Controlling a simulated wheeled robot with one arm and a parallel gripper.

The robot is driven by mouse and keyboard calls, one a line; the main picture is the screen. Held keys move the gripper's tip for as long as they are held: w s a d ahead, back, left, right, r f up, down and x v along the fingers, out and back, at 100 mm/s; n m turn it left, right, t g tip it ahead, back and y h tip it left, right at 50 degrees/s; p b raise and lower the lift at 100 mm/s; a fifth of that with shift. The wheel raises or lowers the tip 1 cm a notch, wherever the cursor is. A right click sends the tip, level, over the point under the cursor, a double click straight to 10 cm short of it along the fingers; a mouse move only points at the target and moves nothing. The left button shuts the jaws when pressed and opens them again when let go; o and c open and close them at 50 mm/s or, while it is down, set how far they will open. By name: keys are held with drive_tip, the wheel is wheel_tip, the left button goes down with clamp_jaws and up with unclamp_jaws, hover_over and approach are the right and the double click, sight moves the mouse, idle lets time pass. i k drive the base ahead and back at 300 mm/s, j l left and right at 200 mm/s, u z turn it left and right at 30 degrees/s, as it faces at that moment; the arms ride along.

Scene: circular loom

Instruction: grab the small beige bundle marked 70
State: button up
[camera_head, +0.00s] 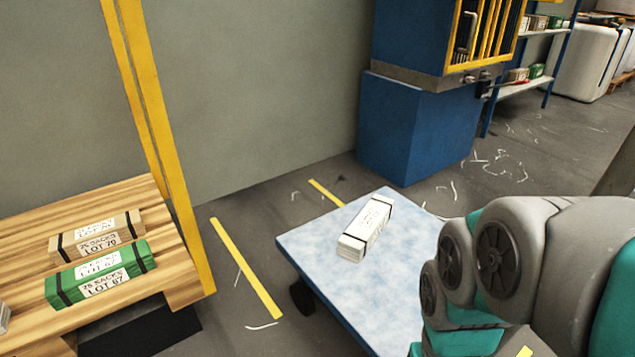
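The small beige bundle marked "25 SACKS LOT 70" (98,239) lies on a wooden slatted pallet or bench (95,208) at the left. It has dark straps near its ends and a white label. A green bundle marked LOT 67 (100,274) lies close in front of it, roughly parallel. My arm shows at the lower right, far from the beige bundle. My gripper is not in the picture.
A blue-edged cart with a pale top (330,270) stands in the middle, bearing a whitish strapped bundle (366,229). A yellow post (160,130) rises beside the wooden surface. A blue machine cabinet (415,125) stands behind. Grey floor with yellow lines lies between.

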sight(65, 248)
drive_tip(key=u, duration=2.4)
